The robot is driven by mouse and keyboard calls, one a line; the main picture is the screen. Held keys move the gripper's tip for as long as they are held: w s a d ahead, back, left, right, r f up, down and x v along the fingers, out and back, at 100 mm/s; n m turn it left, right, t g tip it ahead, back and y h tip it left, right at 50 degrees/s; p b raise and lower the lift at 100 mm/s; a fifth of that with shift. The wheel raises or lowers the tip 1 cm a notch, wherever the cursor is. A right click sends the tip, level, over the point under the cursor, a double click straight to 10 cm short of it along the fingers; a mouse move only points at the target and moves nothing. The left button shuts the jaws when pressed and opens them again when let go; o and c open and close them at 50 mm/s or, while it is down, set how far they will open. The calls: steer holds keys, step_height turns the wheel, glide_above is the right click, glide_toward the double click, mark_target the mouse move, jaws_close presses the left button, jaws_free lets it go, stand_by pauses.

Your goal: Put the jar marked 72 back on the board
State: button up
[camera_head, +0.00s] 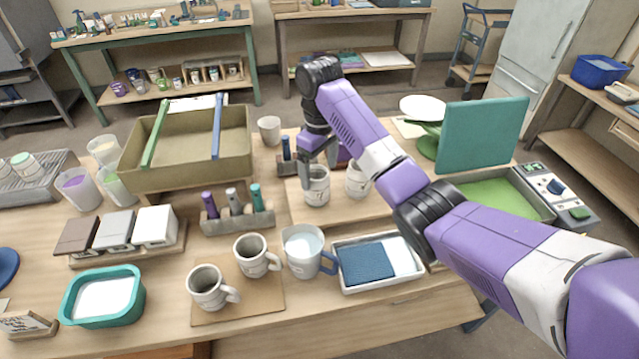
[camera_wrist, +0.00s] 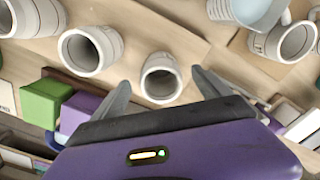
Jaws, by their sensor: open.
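A pale cylindrical jar (camera_head: 317,188) stands upright on the raised wooden board (camera_head: 290,212) in the head view. My gripper (camera_head: 319,161) is open, pointing down right over this jar. In the wrist view the jar (camera_wrist: 162,80) lies between the two spread fingertips, with a gap on each side. A second jar (camera_head: 358,182) stands to its right on the board, partly behind my arm; it also shows in the wrist view (camera_wrist: 90,50). A third jar (camera_wrist: 35,15) is cut off at the wrist view's upper left. I cannot read 72 on any jar.
Two grey mugs (camera_head: 208,288) on a brown mat and a jug (camera_head: 302,252) stand in front of the board. A deep bin (camera_head: 190,170) is to the left. A teal panel (camera_head: 482,135) and a control box (camera_head: 553,190) are to the right.

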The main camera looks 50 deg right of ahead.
step_height(320, 180, up, 3)
steer(key=shift+r+p, duration=0.2)
steer(key=shift+p, duration=0.65)
